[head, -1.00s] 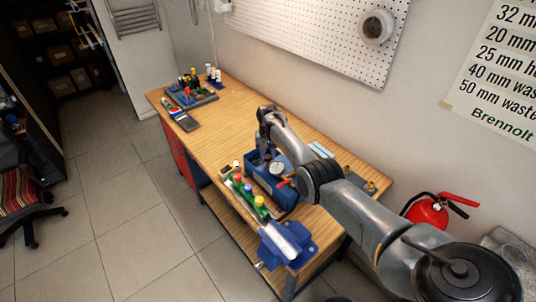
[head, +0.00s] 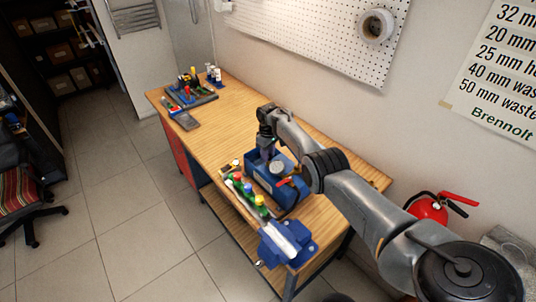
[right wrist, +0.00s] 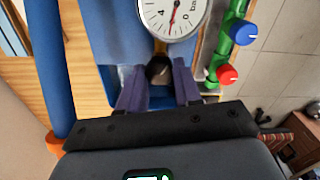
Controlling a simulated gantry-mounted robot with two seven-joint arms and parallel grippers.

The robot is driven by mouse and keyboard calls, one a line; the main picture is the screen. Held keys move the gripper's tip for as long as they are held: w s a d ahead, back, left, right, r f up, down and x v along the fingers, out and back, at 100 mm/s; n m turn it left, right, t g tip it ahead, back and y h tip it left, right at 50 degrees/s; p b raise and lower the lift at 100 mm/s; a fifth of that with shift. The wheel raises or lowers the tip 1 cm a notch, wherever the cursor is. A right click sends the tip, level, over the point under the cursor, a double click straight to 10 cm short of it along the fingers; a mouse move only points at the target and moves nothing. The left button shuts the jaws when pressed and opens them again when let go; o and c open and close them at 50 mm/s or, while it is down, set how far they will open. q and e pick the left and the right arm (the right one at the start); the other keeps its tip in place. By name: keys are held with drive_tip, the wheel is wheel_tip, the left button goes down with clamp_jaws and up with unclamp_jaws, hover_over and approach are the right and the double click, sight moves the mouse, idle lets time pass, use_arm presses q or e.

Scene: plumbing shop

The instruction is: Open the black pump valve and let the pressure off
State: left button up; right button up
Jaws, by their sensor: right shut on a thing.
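The blue test pump (head: 262,187) stands on the wooden bench, with a round white pressure gauge (head: 278,168) on it. In the right wrist view the gauge (right wrist: 172,14) shows a red needle pointing down, between the 4 and the 0. My right gripper (head: 267,153) reaches down over the pump beside the gauge. In the right wrist view its two purple-grey fingers (right wrist: 159,88) are shut on the black valve knob (right wrist: 158,67), just below the gauge. The knob is mostly hidden between the fingers. My left gripper is not in view.
A green pipe with coloured valve caps (head: 248,191) runs along the bench's front side, near a blue vise (head: 291,243). A blue pump lever (right wrist: 47,60) lies left of the fingers. A tool tray (head: 190,100) stands at the far end; mid-bench is clear.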

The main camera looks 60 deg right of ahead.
drive_tip(key=shift+n+b, duration=0.45)
drive_tip(key=shift+n, duration=1.75)
drive_tip(key=o, duration=1)
drive_tip(key=shift+o, duration=0.2)
wheel_tip(320, 180, up, 11)
drive_tip(key=p, duration=0.2)
drive_tip(key=shift+p, duration=0.35)
